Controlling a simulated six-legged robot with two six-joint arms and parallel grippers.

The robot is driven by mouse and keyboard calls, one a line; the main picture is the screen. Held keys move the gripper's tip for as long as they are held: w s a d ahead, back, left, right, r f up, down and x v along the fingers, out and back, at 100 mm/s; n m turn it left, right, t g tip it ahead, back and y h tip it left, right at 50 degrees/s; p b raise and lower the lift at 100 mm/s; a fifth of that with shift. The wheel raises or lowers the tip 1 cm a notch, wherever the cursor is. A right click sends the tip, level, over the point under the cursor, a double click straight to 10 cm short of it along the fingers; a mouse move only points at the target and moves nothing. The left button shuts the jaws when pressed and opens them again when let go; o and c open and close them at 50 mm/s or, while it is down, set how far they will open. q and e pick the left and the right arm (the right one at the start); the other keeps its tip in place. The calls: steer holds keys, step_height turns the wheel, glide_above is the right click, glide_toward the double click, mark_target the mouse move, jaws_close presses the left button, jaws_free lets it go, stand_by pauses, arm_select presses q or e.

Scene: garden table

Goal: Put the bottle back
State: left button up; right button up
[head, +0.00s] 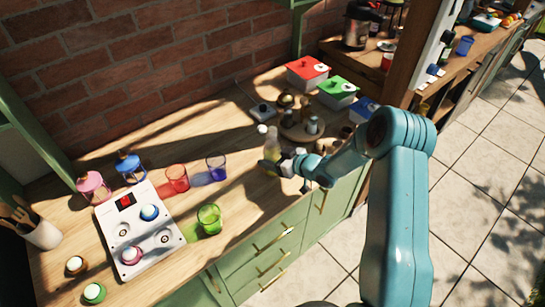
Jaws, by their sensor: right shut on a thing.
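A pale yellow, see-through bottle (272,149) with a whitish top is near the middle of the wooden counter. My right gripper (279,166) reaches in from the right and is shut on the bottle, low on its side. The bottle looks roughly upright. I cannot tell whether its base touches the counter. The gripper hides part of its lower end. A round wooden tray (291,132) with several small jars and shakers stands just behind and to the right of the bottle. My left gripper is not in view.
A white panel (166,236) with knobs lies at the left front. Red (177,178), blue (216,166) and green (209,218) glasses stand left of the bottle. Red-lidded (307,72) and green-lidded (337,91) boxes stand behind the tray. The counter's front edge is close to my gripper.

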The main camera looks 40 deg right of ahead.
steer(key=shift+d+f, duration=0.1)
steer(key=shift+f, duration=0.1)
steer(key=o, duration=1.3)
steer(key=shift+c, duration=0.2)
steer(key=shift+o, duration=1.2)
steer(key=shift+r, duration=0.1)
steer(key=shift+r+p, duration=0.25)
steer(key=shift+p, duration=0.05)
steer(key=b+v, duration=0.2)
steer(key=v, duration=1)
steer(key=shift+f, duration=0.25)
